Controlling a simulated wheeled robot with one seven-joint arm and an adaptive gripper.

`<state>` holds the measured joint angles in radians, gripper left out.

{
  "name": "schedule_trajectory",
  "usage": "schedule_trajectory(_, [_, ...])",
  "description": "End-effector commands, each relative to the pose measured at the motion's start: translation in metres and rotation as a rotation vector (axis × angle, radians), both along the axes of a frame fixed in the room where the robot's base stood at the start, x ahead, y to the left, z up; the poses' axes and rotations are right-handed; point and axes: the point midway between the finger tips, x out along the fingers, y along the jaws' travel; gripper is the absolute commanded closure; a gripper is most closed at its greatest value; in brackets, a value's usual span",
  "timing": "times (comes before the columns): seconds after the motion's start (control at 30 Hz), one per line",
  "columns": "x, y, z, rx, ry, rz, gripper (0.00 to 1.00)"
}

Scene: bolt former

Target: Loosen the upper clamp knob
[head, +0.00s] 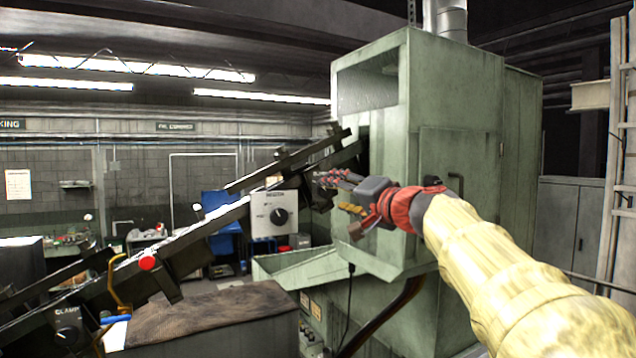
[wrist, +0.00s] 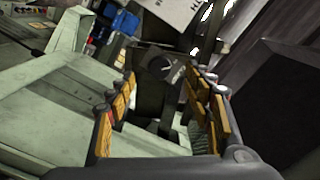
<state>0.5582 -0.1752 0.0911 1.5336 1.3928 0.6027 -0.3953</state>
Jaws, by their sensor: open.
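My gripper (head: 330,180) reaches in from the right in the head view, its fingertips at the upper end of the sloping rail beside the green machine. In the wrist view my gripper (wrist: 163,90) is open, with its orange-padded fingers apart and nothing held between them. A dark round knob (wrist: 160,67) with a light mark shows beyond and between the fingers on a dark panel; it looks like the upper clamp knob. I cannot tell whether the fingers touch it. In the head view my gripper hides this knob, with part of a label showing there.
The green machine (head: 455,130) stands close to my arm, with a green trough (head: 310,265) below. A white box with a black dial (head: 279,216) sits left of my gripper. A lower clamp knob (head: 68,338) and a red ball (head: 148,263) are farther down the dark rail.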

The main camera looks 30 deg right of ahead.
Motion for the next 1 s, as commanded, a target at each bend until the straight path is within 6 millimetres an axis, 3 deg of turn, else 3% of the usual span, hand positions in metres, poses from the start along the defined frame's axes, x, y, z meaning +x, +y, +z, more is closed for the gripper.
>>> schedule_trajectory(0.23, [0.058,0.003,0.004,0.003,0.003,0.003,0.48])
schedule_trajectory(0.57, [0.052,0.002,-0.001,-0.502,-0.017,-0.002,0.48])
schedule_trajectory(1.0, [0.052,0.002,-0.004,-0.842,-0.03,-0.001,0.48])
